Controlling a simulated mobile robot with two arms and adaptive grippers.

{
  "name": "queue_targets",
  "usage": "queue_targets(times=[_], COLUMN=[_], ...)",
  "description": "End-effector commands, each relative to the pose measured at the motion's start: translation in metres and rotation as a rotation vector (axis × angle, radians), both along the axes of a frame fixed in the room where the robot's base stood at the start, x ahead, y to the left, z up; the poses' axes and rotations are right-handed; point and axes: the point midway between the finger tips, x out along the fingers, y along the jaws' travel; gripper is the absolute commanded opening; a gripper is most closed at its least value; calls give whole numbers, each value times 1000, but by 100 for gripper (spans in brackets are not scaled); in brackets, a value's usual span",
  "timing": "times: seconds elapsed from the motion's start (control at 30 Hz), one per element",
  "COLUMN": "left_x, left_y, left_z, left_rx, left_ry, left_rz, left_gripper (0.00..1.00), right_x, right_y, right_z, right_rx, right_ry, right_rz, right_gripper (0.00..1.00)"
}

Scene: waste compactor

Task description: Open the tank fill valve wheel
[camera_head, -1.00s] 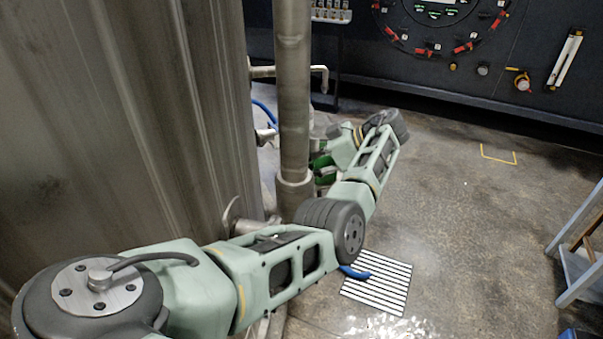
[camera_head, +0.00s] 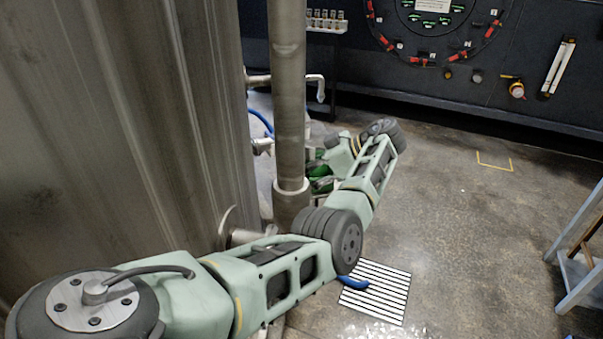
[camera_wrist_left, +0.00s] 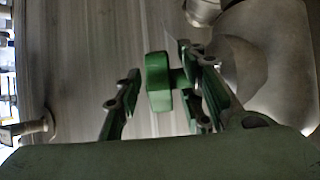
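A green valve wheel (camera_wrist_left: 158,82) shows nearly edge-on in the left wrist view, in front of the grey tank wall. The fingers of my left gripper (camera_wrist_left: 165,98) are spread on either side of it. The wheel is closer to the right finger; I cannot tell whether they touch. In the head view, green parts (camera_head: 320,185) show beside the vertical pipe, partly hidden by the pipe and my left arm; wheel and gripper are hard to separate there. My right gripper is in neither view.
The large metal tank (camera_head: 120,120) fills the left side. A vertical pipe (camera_head: 288,100) stands close to my left arm. A floor grate (camera_head: 378,292) lies below it. A dark control panel (camera_head: 480,85) is at the back, and a blue-grey stand (camera_head: 572,285) at right. The floor between is open.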

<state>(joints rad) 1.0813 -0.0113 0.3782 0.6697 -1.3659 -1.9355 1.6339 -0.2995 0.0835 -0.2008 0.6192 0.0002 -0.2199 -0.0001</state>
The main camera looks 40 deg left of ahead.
Motion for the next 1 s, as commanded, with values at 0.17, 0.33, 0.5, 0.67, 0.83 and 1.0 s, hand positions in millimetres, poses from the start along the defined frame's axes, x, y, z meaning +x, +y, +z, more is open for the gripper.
queue_targets(times=[0.17,0.33,0.5,0.67,0.83,1.0], left_x=[6,18,28,33,34,34], left_y=[-8,-26,-40,-48,-53,-54], left_z=[7,21,31,35,39,40], left_rx=[-1,-1,0,0,-2,-1], left_ry=[0,-1,0,-2,-1,-1], left_rz=[-1,-2,-6,-8,-5,-2], left_gripper=[36,36,36,36,36,36], right_x=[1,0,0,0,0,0], right_y=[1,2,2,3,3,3], right_z=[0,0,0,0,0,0], right_rx=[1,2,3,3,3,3], right_ry=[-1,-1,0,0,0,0], right_rz=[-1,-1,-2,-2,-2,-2], right_gripper=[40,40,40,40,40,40])
